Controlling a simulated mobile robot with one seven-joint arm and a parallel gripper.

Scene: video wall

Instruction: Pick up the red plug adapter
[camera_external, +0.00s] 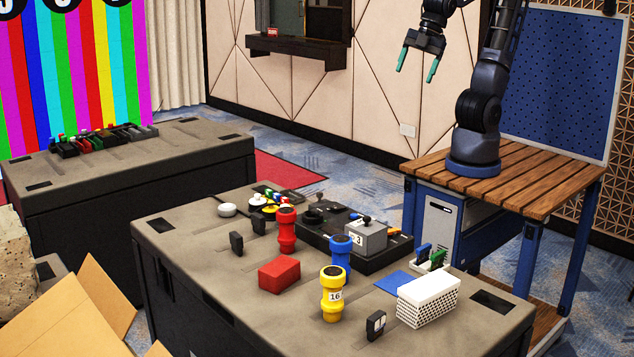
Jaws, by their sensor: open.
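The red plug adapter (286,230) looks like the upright red, waisted cylinder with a dark top on the grey case-like table (205,270). It stands left of a similar blue adapter (340,256) and behind a red block (279,274). A yellow adapter (332,296) marked 16 stands nearer the front. My gripper (415,75) has two green-tipped fingers spread apart, pointing down, with nothing between them. It hangs high in the air, behind and to the right of the red adapter, well clear of the table.
A black tray (378,262) with a grey box (366,237) sits right of the red adapter. Small dark upright pieces (236,243) stand to its left. A white perforated box (428,300) is at front right. My arm's base stands on a wooden-topped bench (530,187).

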